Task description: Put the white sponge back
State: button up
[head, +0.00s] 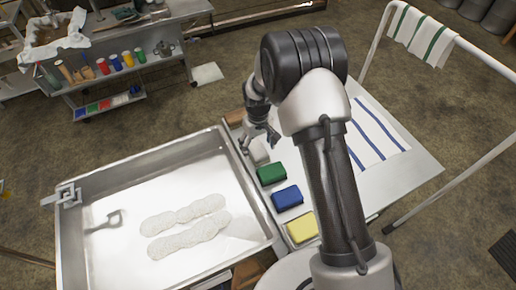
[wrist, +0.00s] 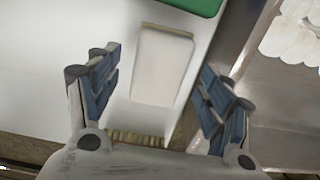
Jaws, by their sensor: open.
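The white sponge (head: 259,151) lies on the pale table beside the metal pan, in line with the coloured sponges. In the wrist view the white sponge (wrist: 162,65) lies flat between and beyond my two spread fingers. My gripper (head: 261,138) is open and empty, pointing down close to the sponge; the wrist view shows my gripper (wrist: 160,78) with a gap to the sponge on both sides. I cannot tell the exact height above it. The arm hides part of the table.
Green (head: 271,174), blue (head: 287,197) and yellow (head: 302,227) sponges continue the row. A brown item (head: 235,117) lies at its far end. The large metal pan (head: 252,212) stands left, holding a scoop (head: 104,222) and pale lumps (head: 187,227). A striped cloth (head: 376,140) lies on the right.

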notch_tip(320, 180, up, 10)
jog(key=p, duration=0.2)
notch_tip(320, 180, up, 12)
jog(key=m+t, duration=0.1)
send_over(258, 150)
jog(key=s+d, duration=0.3)
jog(key=s, duration=0.1)
jog(key=s+d+r+m+t, duration=0.1)
jog(key=s+d+r, duration=0.2)
jog(key=s+r, duration=0.45)
jog(key=s+d+r+m+t, duration=0.1)
jog(key=s+d+r, duration=0.1)
jog(key=s, duration=0.7)
jog(key=s+d+r+m+t, duration=0.1)
jog(key=s+d+r, duration=0.2)
jog(key=s, duration=0.7)
jog(key=shift+r+m+t, duration=0.25)
jog(key=shift+m+t, duration=0.05)
jog(key=shift+c, duration=0.3)
